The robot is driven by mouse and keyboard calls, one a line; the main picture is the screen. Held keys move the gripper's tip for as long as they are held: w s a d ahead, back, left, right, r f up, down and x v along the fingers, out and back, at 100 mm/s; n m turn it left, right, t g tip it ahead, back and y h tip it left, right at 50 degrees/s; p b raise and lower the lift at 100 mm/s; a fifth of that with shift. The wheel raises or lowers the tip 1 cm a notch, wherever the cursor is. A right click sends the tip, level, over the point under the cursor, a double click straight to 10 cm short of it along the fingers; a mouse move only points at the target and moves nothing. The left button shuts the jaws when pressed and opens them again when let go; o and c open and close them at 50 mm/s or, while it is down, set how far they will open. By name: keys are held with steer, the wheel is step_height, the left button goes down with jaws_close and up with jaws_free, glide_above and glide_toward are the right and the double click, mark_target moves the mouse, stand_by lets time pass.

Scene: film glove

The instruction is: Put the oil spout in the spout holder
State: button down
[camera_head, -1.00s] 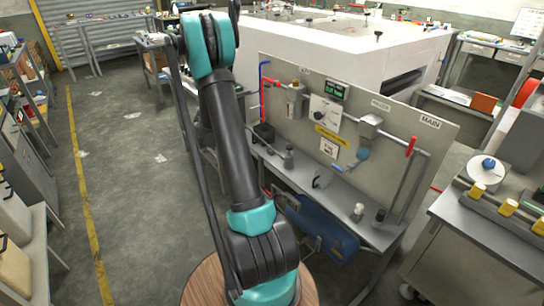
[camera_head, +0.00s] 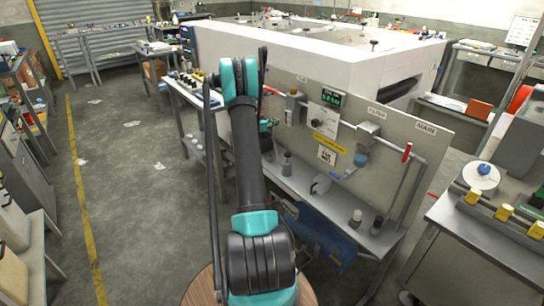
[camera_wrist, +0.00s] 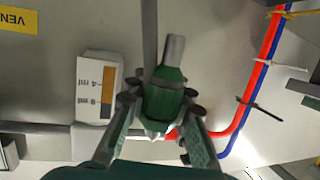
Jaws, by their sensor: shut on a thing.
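The oil spout (camera_wrist: 163,98), as I take it, is a dark green body with a grey tube at one end and a pale pointed tip at the other. My gripper (camera_wrist: 158,108) is shut on its green body in the wrist view. In the head view my gripper (camera_head: 267,124) is small, beside my arm in front of the upright panel, and the spout is hard to make out there. I cannot pick out the spout holder with certainty; my arm hides part of the panel's left side.
The grey panel (camera_head: 400,150) carries pipes, a gauge and a red-handled valve (camera_head: 407,152). In the wrist view a scaled gauge (camera_wrist: 97,88) and red and blue lines (camera_wrist: 258,85) are close to the spout.

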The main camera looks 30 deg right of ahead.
step_height(320, 180, down, 18)
steer(key=shift+r, duration=0.15)
stand_by(0.3)
steer(key=c, duration=1.3)
jaws_free()
steer(key=shift+c, duration=0.2)
